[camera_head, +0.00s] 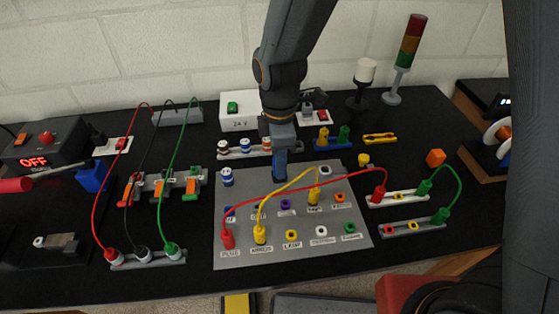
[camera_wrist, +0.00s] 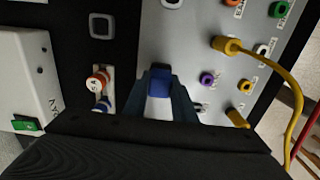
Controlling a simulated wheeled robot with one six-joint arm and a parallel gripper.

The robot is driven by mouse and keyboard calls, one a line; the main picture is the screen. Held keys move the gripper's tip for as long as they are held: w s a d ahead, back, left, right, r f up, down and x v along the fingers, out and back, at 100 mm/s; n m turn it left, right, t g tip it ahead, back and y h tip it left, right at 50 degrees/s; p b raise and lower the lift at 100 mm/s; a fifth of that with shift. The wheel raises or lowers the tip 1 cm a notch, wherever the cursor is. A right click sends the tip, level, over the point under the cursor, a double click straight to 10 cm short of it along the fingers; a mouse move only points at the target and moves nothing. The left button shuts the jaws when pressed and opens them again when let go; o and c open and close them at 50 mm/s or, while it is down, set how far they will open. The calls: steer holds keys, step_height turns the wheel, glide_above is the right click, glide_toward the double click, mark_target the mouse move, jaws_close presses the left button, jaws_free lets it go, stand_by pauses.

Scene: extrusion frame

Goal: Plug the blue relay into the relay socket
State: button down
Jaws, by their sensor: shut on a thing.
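My gripper (camera_head: 280,170) reaches down over the back edge of the grey panel (camera_head: 238,195). It is shut on the blue relay, a blue block that shows between the two dark fingers in the wrist view (camera_wrist: 158,82). In the head view the fingers and the relay blend together, and I cannot tell whether the relay touches the panel. A pale square-rimmed piece (camera_head: 324,170) lies on the panel to the right of the gripper; it also shows at the top of the wrist view (camera_wrist: 172,3). I cannot tell whether it is the relay socket.
A red lead (camera_head: 300,192) and a yellow lead (camera_head: 287,188) arch over the panel, close to my gripper. A rack with spool-like pieces (camera_head: 245,147) and a white box (camera_head: 238,108) stand behind. A blue-and-white piece (camera_head: 227,177) stands at the panel's back left.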

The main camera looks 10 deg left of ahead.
steer(key=shift+f, duration=0.35)
steer(key=c, duration=1.4)
jaws_free()
steer(key=shift+r, duration=0.15)
steer(key=shift+r+b, duration=1)
steer(key=shift+r, duration=2.8)
steer(key=d+f+m, duration=0.1)
steer(key=d+m, duration=0.5)
steer(key=d, duration=0.1)
steer(key=s+d+f+m+t+b, duration=0.1)
steer(key=d+m, duration=0.6)
steer(key=d, duration=0.1)
steer(key=s+d+f+m, duration=0.1)
steer(key=d+f+m, duration=0.1)
steer(key=d+m, duration=0.4)
steer(key=shift+d+m+b, duration=0.3)
steer(key=shift+d, duration=0.9)
steer(key=shift+s+d+m, duration=0.25)
steer(key=shift+d+m, duration=0.1)
steer(key=shift+m, duration=0.15)
